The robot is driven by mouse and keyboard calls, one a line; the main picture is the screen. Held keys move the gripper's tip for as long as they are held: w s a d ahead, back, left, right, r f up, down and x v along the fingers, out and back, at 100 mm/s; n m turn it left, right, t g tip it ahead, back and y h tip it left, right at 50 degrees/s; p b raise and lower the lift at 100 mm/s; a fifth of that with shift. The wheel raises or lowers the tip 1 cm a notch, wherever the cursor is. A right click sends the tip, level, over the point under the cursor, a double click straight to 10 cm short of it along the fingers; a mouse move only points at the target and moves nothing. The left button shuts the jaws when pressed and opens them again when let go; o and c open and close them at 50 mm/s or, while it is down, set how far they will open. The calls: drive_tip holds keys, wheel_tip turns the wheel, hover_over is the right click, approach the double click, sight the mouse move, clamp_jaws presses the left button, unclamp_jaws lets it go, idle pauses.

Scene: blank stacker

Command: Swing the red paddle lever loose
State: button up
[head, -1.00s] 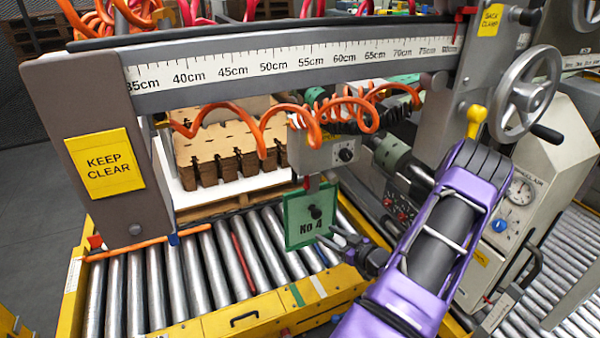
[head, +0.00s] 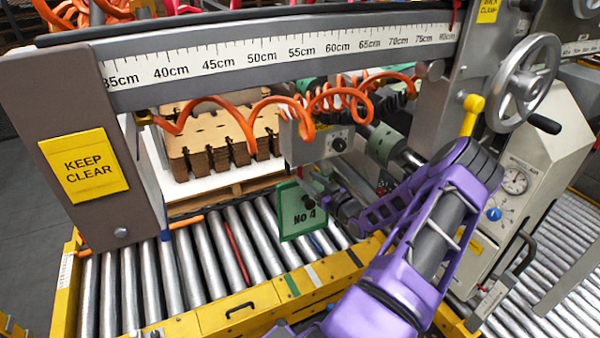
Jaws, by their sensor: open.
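I cannot clearly make out a red paddle lever. A small red part (head: 456,18) shows at the top right, by the upright of the ruled beam, but I cannot tell whether it is the lever. A green plate marked "No 4" (head: 299,222) with a dark knob hangs over the rollers below the grey box. My gripper (head: 322,196) is open at the plate's right edge, near the knob. I cannot tell whether it touches. The gripper and arm hide part of what lies behind them.
The ruled beam (head: 270,58) spans above, with orange coiled hoses (head: 262,112) hanging under it. A "KEEP CLEAR" post (head: 115,215) stands at left. A grey handwheel (head: 524,82) and yellow-knobbed lever (head: 472,108) are at right. Rollers (head: 190,270) lie below.

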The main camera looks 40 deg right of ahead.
sight(300, 172)
drive_tip(key=w, duration=0.5)
drive_tip(key=shift+d, duration=0.3)
clamp_jaws()
idle(1.1)
